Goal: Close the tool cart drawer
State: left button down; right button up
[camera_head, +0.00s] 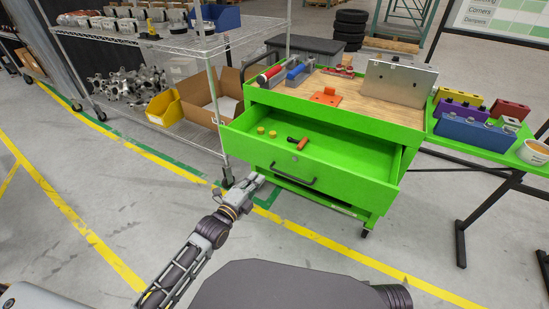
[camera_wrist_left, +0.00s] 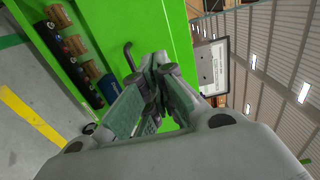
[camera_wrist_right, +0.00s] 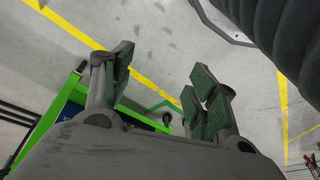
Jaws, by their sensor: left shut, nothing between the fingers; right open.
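The green tool cart (camera_head: 330,113) stands in the middle of the head view. Its top drawer (camera_head: 250,151) is pulled out, with a black bar handle (camera_head: 293,177) on its front. Inside lie an orange-handled tool (camera_head: 298,142) and small yellow round pieces (camera_head: 266,131). My left gripper (camera_head: 259,180) is shut and empty, close to the drawer front, left of the handle; contact cannot be told. In the left wrist view the shut left gripper (camera_wrist_left: 158,70) is before a green face with a dark handle (camera_wrist_left: 127,56). My right gripper (camera_wrist_right: 158,82) is open and empty, outside the head view.
A wire shelf rack (camera_head: 195,42) with metal parts stands left of the cart, with a cardboard box (camera_head: 218,108) and yellow bin (camera_head: 164,107) low down. A green side table (camera_head: 478,136) with colored blocks stands right. The floor in front is clear.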

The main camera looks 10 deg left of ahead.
pick_arm(q)
jog(key=shift+w, duration=1.1)
jog(key=b, duration=0.2)
send_near(278, 152)
jog(key=shift+w, duration=1.25)
jog(key=shift+w+d+b, duration=0.45)
jog(key=shift+w+d, duration=0.3)
jog(key=shift+w, duration=0.2)
jog(key=shift+w+d+b, duration=0.2)
jog(key=shift+w+b, duration=0.15)
jog(key=shift+w, duration=0.25)
jog(key=shift+w+d, duration=0.15)
jog(key=shift+w, duration=0.35)
pick_arm(e)
jog(key=shift+w+a+r+t+y, duration=0.15)
jog(key=shift+a+r+t+y, duration=0.25)
jog(key=shift+a+r+t, duration=0.3)
jog(key=shift+w, duration=0.1)
pick_arm(q)
jog(key=shift+w, duration=0.15)
pick_arm(e)
jog(key=shift+a, duration=0.1)
